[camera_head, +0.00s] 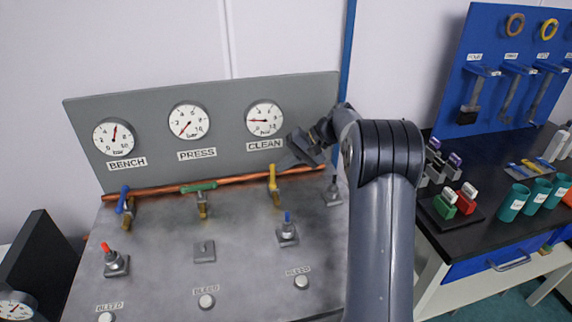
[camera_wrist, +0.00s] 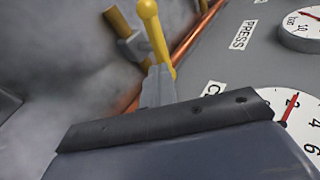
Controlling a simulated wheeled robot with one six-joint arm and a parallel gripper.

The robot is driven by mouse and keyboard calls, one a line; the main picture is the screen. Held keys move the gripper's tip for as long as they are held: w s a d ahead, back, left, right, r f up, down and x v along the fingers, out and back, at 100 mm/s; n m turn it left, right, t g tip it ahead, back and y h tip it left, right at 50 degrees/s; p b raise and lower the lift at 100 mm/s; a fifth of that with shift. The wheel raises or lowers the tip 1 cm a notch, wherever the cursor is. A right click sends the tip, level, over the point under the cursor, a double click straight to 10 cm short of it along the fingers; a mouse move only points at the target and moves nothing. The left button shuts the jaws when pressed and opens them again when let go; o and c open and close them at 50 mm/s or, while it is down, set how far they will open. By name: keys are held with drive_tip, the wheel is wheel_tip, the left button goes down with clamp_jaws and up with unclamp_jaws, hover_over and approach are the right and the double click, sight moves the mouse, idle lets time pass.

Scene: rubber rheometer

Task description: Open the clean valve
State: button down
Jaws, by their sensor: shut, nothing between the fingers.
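The clean valve's yellow lever (camera_head: 273,178) stands upright across the copper pipe, below the gauge marked CLEAN (camera_head: 265,118). In the wrist view the yellow lever (camera_wrist: 155,35) shows with its rounded end at the top, and its lower part is partly hidden by my fingers. My gripper (camera_head: 289,163) is just to the upper right of the lever in the head view. In the wrist view my gripper's fingers (camera_wrist: 158,88) are together and empty, right beside the lever. I cannot tell whether they touch it. The CLEAN gauge needle points left.
A green lever (camera_head: 199,187) lies along the pipe under PRESS, and a blue lever (camera_head: 123,200) is under BENCH. Knobs and bleed buttons sit on the sloping grey panel (camera_head: 160,270). A black bench (camera_head: 480,180) with cups and blocks is at the right.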

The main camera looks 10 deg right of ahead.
drive_tip(key=shift+s+a+f, duration=0.2)
drive_tip(key=shift+s+a, duration=0.15)
drive_tip(key=v, duration=1.1)
drive_tip(key=shift+w+d+r, duration=0.15)
drive_tip(key=shift+w, duration=0.05)
